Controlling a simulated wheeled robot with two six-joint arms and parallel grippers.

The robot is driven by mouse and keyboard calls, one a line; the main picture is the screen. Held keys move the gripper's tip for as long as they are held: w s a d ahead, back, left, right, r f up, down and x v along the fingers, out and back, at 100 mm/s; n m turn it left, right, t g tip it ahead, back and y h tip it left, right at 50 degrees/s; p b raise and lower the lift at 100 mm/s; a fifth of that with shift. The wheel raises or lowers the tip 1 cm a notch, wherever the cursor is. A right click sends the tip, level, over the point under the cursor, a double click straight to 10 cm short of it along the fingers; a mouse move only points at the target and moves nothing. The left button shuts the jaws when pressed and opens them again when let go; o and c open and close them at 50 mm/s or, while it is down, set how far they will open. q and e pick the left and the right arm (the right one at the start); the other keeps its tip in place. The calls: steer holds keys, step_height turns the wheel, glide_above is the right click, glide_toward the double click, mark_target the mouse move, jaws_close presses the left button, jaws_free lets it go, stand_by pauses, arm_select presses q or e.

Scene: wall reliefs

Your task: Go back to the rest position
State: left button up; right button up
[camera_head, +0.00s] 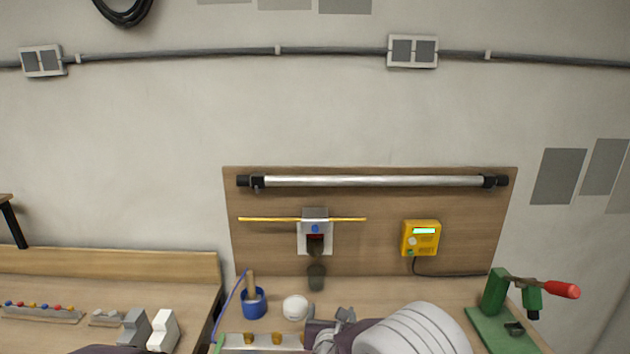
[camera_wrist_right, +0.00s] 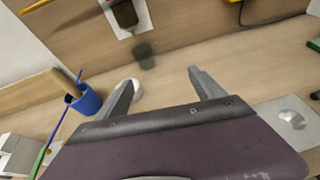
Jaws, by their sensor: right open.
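My right gripper (camera_head: 335,322) is low in the centre of the head view, over the workbench in front of the wooden back panel (camera_head: 380,255). In the right wrist view its two fingers (camera_wrist_right: 163,76) are spread apart with nothing between them. My left gripper does not show.
A white round object (camera_head: 295,307) and a blue cup (camera_head: 253,303) stand left of my right gripper. A green device with a red handle (camera_head: 563,290) stands at the right. A yellow box (camera_head: 420,238) and a wall unit (camera_head: 315,232) are on the panel. Grey and white blocks (camera_head: 162,330) are at lower left.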

steer(key=s+d+r+m+g+h, duration=0.1)
steer(key=s+d+m+g+h, duration=0.3)
steer(key=d, duration=0.6)
steer(key=s+d+r+m+h, duration=0.1)
steer(key=d+r+m+h, duration=0.15)
steer(key=d+m, duration=0.6)
steer(key=s+d+f+m+g+y, duration=0.1)
steer(key=s+d+f+m+g, duration=0.1)
steer(key=s+f+m+g, duration=0.3)
steer(key=s+d+m, duration=0.2)
steer(key=s, duration=0.4)
steer(key=s+d+f+m+g+y, duration=0.1)
steer(key=s+d+f+m+g, duration=0.25)
steer(key=s, duration=0.25)
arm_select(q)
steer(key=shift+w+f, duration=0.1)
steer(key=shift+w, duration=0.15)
arm_select(e)
steer(key=s+a+f+m+y, duration=0.1)
steer(key=a+m+y, duration=0.2)
steer(key=a+m, duration=0.3)
steer(key=s+a+f+m+y, duration=0.2)
steer(key=a+m+y, duration=0.1)
steer(key=a+m, duration=0.3)
steer(key=shift+s, duration=0.3)
steer(key=shift+a, duration=0.15)
